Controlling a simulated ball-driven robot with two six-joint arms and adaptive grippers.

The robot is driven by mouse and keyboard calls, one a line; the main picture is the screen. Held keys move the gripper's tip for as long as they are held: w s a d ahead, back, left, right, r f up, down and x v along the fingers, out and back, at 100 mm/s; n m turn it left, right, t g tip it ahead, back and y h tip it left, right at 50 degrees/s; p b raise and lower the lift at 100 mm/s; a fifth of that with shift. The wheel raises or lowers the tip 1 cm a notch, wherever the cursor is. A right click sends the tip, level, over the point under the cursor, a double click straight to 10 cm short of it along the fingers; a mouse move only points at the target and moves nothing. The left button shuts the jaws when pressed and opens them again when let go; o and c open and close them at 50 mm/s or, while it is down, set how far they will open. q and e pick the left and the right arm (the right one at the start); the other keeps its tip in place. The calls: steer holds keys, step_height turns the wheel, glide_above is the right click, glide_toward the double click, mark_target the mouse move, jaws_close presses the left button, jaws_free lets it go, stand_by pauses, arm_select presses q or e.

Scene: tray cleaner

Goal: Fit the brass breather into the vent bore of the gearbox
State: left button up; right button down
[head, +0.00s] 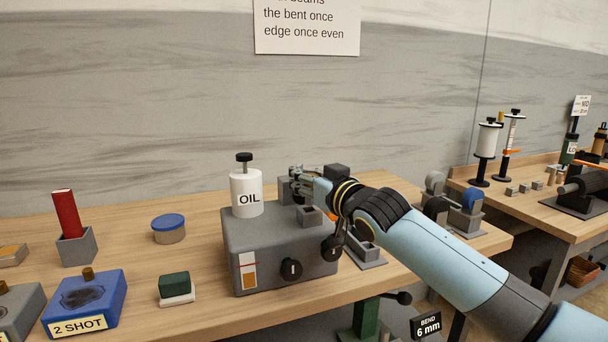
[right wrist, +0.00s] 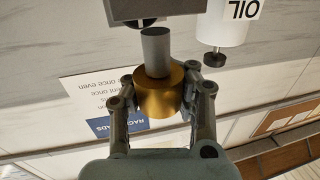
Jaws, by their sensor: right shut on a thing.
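The gearbox (head: 270,245) is a grey box on the wooden bench in the head view, with dark knobs and a level strip on its front. My right gripper (head: 298,178) is above its top right part. In the right wrist view that gripper (right wrist: 160,98) is shut on the brass breather (right wrist: 155,92), a gold cylinder with a grey stem (right wrist: 157,48). The stem points away from the palm, toward a dark grey block (right wrist: 130,10). I cannot tell if they touch. I cannot make out the vent bore. My left gripper is not in view.
A white OIL bottle (head: 247,197) stands on the gearbox, left of my right gripper. On the bench to the left are a blue-lidded tin (head: 169,222), a green block (head: 174,284), a blue 2 SHOT box (head: 85,300) and a red stick (head: 67,212) in a holder.

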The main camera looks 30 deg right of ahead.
steer(key=shift+p, duration=0.3)
steer(key=shift+f, duration=0.15)
stand_by(0.7)
steer(key=shift+s+f, duration=0.25)
steer(key=shift+f, duration=0.3)
stand_by(0.6)
steer(key=shift+w+r+p, duration=0.15)
steer(key=shift+r+p, duration=0.3)
steer(key=shift+r, duration=0.05)
stand_by(1.0)
steer(key=shift+f, duration=0.3)
stand_by(0.6)
stand_by(0.8)
